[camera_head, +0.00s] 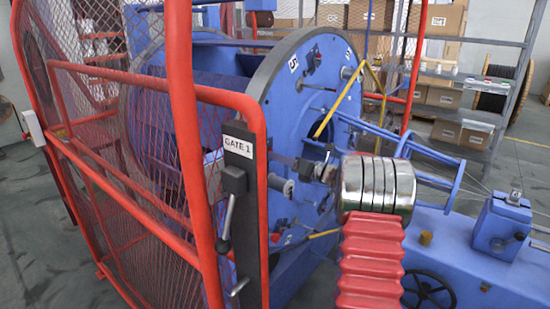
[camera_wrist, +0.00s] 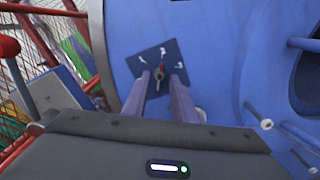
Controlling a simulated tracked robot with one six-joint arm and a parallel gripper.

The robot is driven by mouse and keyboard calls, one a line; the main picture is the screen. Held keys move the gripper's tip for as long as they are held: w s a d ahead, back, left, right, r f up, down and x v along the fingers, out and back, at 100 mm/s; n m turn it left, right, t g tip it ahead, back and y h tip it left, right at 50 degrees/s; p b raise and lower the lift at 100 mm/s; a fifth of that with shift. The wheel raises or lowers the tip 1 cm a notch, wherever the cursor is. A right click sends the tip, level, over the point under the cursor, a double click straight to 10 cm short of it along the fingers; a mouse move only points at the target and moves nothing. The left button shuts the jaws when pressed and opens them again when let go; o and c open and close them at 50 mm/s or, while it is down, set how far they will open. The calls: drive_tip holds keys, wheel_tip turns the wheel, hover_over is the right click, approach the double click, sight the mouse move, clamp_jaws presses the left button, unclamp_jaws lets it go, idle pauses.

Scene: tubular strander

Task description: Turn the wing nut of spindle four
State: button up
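In the wrist view, my gripper (camera_wrist: 160,77) has its two fingers apart, one on each side of a small metal part with a red tip (camera_wrist: 161,67). This looks like the wing nut, though its wings are hard to make out. Behind it is a dark square plate (camera_wrist: 147,58) with white marks on the blue disc (camera_wrist: 225,50). I cannot tell whether the fingertips touch the part. Spindle four's number is not readable.
A red mesh guard with a GATE 1 post (camera_head: 240,190) and black handle stands left of my arm. Yellow bars (camera_head: 325,120) and blue tubes (camera_head: 430,160) lie near the disc. Metal pins (camera_wrist: 262,118) stick out at right in the wrist view.

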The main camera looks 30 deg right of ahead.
drive_tip(key=shift+x, duration=0.9)
clamp_jaws()
